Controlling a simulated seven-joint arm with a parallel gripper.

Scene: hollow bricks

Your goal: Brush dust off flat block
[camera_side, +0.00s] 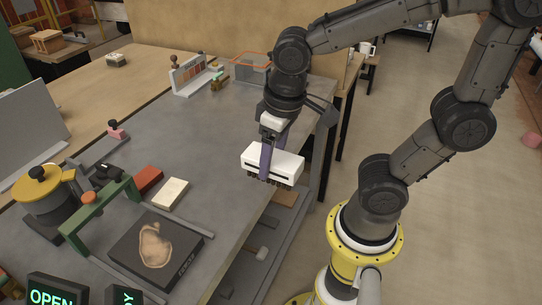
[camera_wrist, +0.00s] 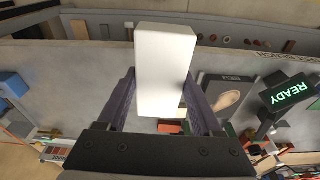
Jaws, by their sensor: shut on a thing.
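My gripper (camera_side: 267,162) has purple fingers shut on a white brush (camera_side: 287,163) with dark bristles underneath. The brush is in the air near the table's right edge, apart from the dark flat block. In the wrist view the brush's white body (camera_wrist: 165,72) sits between the two fingers and hides part of the scene. The dark flat block (camera_side: 192,240) lies on the table at the lower middle in the side view. A tan dust patch (camera_side: 155,245) covers part of its top. The block also shows in the wrist view (camera_wrist: 211,83), right of the brush.
A cream brick (camera_side: 171,194) and a red brick (camera_side: 148,179) lie behind the block. A green frame (camera_side: 101,212) and lit signs (camera_side: 52,291) stand to its left and front. The grey tabletop (camera_side: 205,150) is clear between brush and bricks.

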